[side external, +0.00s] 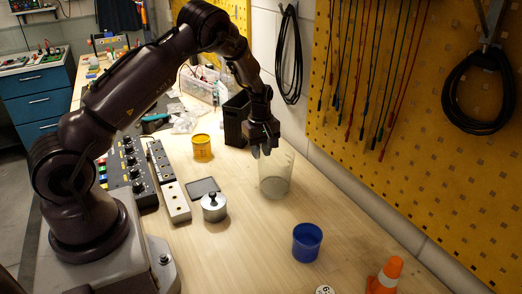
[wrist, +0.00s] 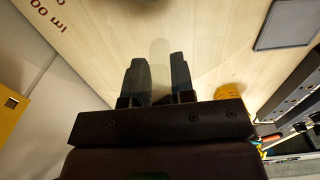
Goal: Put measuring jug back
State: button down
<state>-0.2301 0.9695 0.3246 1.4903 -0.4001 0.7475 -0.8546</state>
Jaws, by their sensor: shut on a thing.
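The clear measuring jug (side external: 276,178) stands upright on or just above the wooden bench in the side view; I cannot tell whether its base touches. My gripper (side external: 263,150) is at the jug's upper left rim, pointing down. In the wrist view my gripper's two dark fingers (wrist: 159,72) close on a pale, see-through strip of the jug (wrist: 160,48), seemingly its handle or wall. Red volume marks show at the top left of that view. The exact contact is partly hidden by the fingers.
A blue cup (side external: 307,242) and an orange cone (side external: 385,276) stand at front right. A lidded metal pot (side external: 214,207), a dark square pad (side external: 203,187) and a yellow tin (side external: 201,146) lie left of the jug. A black bin (side external: 236,120) stands behind. The pegboard wall bounds the right.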

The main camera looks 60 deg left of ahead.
jog(key=shift+f, duration=0.15)
jog(key=c, duration=1)
grip_release()
jog(key=shift+o, duration=0.2)
